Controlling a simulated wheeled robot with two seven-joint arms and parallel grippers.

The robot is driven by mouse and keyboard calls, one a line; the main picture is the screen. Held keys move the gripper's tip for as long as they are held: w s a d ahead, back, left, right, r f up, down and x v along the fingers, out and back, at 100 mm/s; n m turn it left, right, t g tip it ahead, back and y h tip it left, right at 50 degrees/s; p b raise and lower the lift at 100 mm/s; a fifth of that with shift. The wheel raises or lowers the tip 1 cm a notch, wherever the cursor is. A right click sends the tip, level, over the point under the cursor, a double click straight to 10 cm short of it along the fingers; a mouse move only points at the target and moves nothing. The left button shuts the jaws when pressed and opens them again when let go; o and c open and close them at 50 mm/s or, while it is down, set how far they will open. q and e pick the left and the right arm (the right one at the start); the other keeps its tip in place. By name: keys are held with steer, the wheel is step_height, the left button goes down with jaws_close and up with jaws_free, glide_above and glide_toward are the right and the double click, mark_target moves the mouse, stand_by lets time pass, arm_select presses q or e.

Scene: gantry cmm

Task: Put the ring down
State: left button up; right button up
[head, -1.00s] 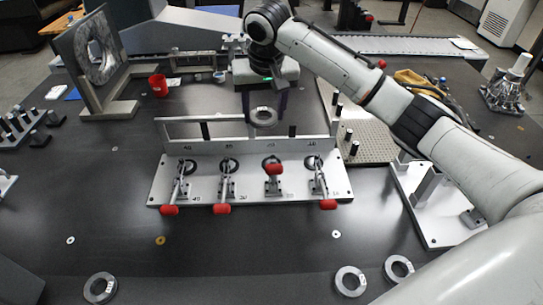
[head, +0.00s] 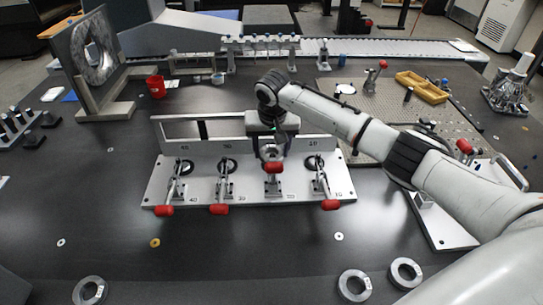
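My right gripper (head: 271,150) comes in from the right and points down at the clamp fixture (head: 168,170), a pale plate with an upright back rail and several red-handled toggle clamps. Its fingers are closed around a grey metal ring (head: 271,153), partly hidden by the gripper. The ring is at the third station from the left, just behind that clamp's red handle (head: 273,167). I cannot tell whether the ring touches the fixture. The other stations show dark round seats behind their clamps. My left gripper is not in view.
Loose grey rings lie on the dark table at front left (head: 90,290) and front right (head: 354,286), (head: 405,273). Small washers (head: 155,243) lie in front of the fixture. A perforated plate (head: 380,105) with yellow trays (head: 422,88) is behind right. A red cup (head: 156,86) stands back left.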

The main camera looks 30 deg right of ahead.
steer(key=shift+f, duration=1.1)
steer(key=o, duration=1.4)
steer(key=shift+f, duration=0.1)
steer(key=p+v, duration=0.1)
steer(key=v, duration=1.1)
steer(key=b+x, duration=0.1)
steer(key=x, duration=1.1)
steer(key=shift+f, duration=0.15)
steer(key=shift+r, duration=2.3)
